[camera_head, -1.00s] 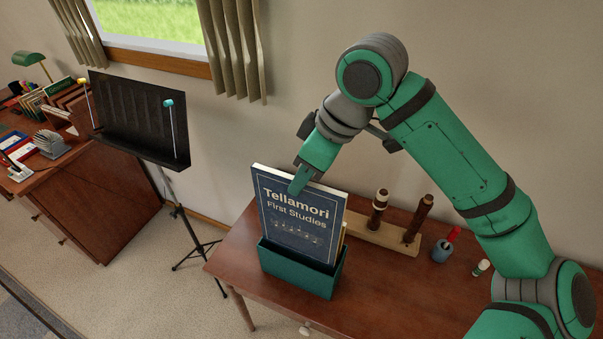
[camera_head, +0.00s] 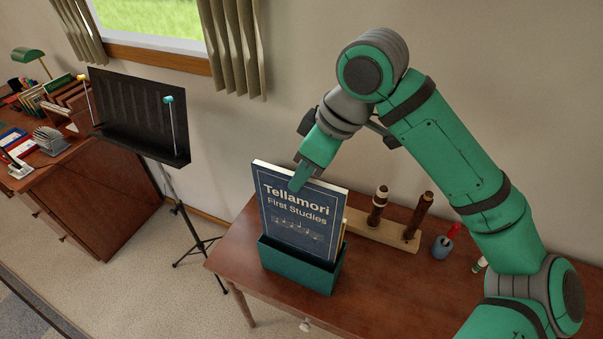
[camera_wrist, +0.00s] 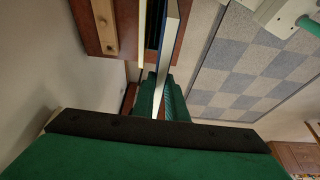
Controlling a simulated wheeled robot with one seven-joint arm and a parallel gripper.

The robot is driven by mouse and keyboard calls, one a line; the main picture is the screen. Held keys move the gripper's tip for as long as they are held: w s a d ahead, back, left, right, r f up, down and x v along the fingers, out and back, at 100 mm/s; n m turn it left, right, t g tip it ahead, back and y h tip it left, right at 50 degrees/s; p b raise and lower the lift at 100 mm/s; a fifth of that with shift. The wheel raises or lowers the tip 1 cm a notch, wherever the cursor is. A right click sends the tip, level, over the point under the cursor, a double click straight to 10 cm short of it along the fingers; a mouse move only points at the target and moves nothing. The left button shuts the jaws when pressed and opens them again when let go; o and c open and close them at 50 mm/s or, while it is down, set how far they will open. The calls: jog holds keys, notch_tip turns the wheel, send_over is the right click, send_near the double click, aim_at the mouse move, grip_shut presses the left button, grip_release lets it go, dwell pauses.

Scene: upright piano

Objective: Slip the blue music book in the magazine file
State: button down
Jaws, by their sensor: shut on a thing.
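The blue music book (camera_head: 298,211), titled "Tellamori First Studies", stands upright with its lower part behind the front wall of the dark green magazine file (camera_head: 298,268). The file stands on the wooden table. My gripper (camera_head: 302,178) is shut on the top edge of the book, one green finger lying across its front cover. In the wrist view the book (camera_wrist: 170,65) shows edge-on between the green fingers (camera_wrist: 162,95). The book's bottom edge is hidden inside the file, so I cannot tell whether it touches the floor of it.
A wooden stand with dark instrument joints (camera_head: 385,232) is right of the file, with a small blue-grey cup (camera_head: 442,247) beyond it. A black music stand (camera_head: 140,118) and a cluttered desk (camera_head: 85,195) are to the left. The table's front right is clear.

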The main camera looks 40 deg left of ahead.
aim_at(320, 201)
jog(key=shift+f, duration=0.15)
jog(key=shift+f, duration=7.55)
jog(key=c, duration=1.7)
grip_release()
jog(key=v, duration=1)
jog(key=shift+d+r, duration=0.15)
jog(key=shift+r, duration=0.25)
